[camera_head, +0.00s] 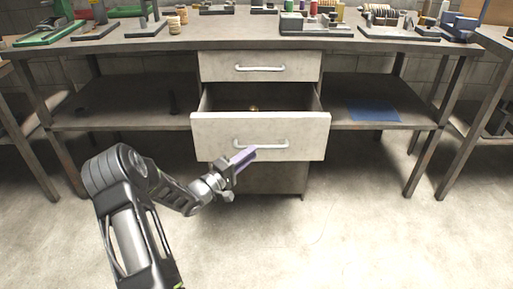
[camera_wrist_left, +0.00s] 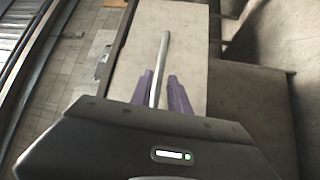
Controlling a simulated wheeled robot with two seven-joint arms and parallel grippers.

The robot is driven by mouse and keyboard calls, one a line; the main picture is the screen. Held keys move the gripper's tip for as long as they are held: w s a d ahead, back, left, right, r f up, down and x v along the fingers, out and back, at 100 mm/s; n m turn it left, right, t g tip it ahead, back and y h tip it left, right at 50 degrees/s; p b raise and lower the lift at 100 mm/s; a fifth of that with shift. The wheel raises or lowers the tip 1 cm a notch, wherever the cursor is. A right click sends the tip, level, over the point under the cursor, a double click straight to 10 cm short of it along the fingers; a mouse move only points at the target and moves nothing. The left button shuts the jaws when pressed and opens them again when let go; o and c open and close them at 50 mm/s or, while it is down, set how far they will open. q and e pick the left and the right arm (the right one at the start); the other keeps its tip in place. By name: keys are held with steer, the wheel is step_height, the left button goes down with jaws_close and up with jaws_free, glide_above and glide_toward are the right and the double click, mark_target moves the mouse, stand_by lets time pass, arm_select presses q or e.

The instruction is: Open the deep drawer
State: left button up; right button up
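The open drawer (camera_head: 220,128) has a tall pale front and sticks out below a shallower shut drawer (camera_head: 225,66). Its inside shows above the front edge. Its bar handle (camera_head: 273,144) is silver and level. My left gripper (camera_head: 248,154) has purple fingers and is at the left end of this handle. In the left wrist view the handle (camera_wrist_left: 164,50) runs between the two fingers of my left gripper (camera_wrist_left: 161,82). The fingers are close to the bar on both sides; whether they press on it is unclear. My right gripper is not in view.
The drawers hang under a workbench (camera_head: 190,44) with several tools and parts on top. Side shelves (camera_head: 115,105) flank them, the right one with a blue sheet (camera_head: 373,109). A lower cabinet panel (camera_head: 275,178) is partly hidden. The floor in front (camera_head: 370,240) is clear.

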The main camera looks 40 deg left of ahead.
arm_select(q)
steer(key=s, duration=0.3)
steer(key=shift+s+a+f, duration=0.1)
steer(key=shift+a+f, duration=0.1)
steer(key=shift+f, duration=0.05)
stand_by(0.4)
